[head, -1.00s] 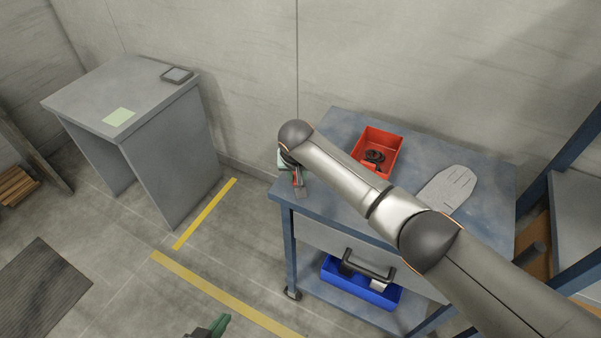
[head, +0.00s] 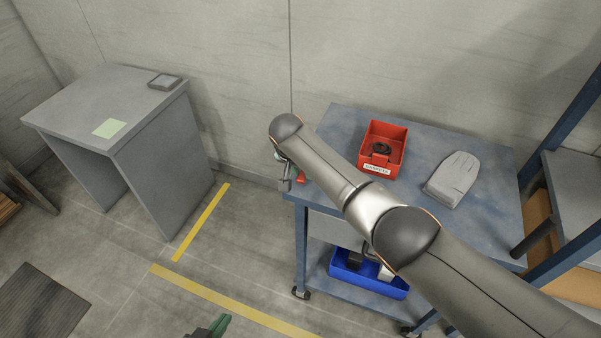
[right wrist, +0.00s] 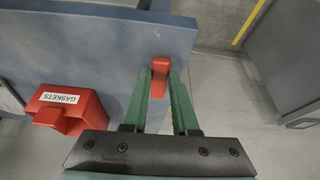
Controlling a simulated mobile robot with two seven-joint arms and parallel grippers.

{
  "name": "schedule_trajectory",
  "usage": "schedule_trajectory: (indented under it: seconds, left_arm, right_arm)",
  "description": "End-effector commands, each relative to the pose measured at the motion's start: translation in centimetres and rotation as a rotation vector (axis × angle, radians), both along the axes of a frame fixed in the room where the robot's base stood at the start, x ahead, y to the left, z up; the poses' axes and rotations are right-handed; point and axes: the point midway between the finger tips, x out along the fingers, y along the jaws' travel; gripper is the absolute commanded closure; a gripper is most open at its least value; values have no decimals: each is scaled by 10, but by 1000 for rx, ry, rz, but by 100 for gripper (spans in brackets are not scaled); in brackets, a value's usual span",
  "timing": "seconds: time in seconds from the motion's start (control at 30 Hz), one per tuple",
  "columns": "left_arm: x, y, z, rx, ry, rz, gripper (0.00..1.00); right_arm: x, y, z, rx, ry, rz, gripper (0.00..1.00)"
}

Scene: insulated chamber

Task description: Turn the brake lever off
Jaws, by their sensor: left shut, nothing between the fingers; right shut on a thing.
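The brake lever (right wrist: 160,64) is a red tab at the edge of the blue cart (right wrist: 120,38) in the right wrist view. My right gripper (right wrist: 159,80) is shut on it, with a green finger on each side. In the head view, a small red part of the lever (head: 301,176) shows at the cart's left end, and my right forearm hides most of the hand. My left gripper (head: 213,327) is shut and empty at the bottom edge of the head view, low over the floor and away from the cart.
A red bin labelled GASKETS (head: 398,148) and a grey block (head: 453,178) stand on the cart. A blue bin (head: 387,288) is on its lower shelf. A grey desk (head: 95,105) stands left. Blue rack posts (head: 545,190) stand right. Open floor lies between desk and cart.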

Motion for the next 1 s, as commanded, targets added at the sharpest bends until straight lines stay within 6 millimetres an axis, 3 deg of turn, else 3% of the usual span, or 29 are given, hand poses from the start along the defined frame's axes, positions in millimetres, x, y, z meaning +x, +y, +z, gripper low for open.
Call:
schedule_trajectory:
  seconds: [0.77, 0.8, 1.0]
  left_arm:
    - [0, 0, -4, 0, 0, 0, 100]
    - [0, 0, -4, 0, -1, 0, 100]
    - [0, 0, -4, -1, -1, -1, 100]
  right_arm:
    - [4, -1, 2, 2, -7, -46, 100]
    - [4, -1, 2, 2, -7, -46, 70]
    - [3, -1, 1, 1, -5, -44, 47]
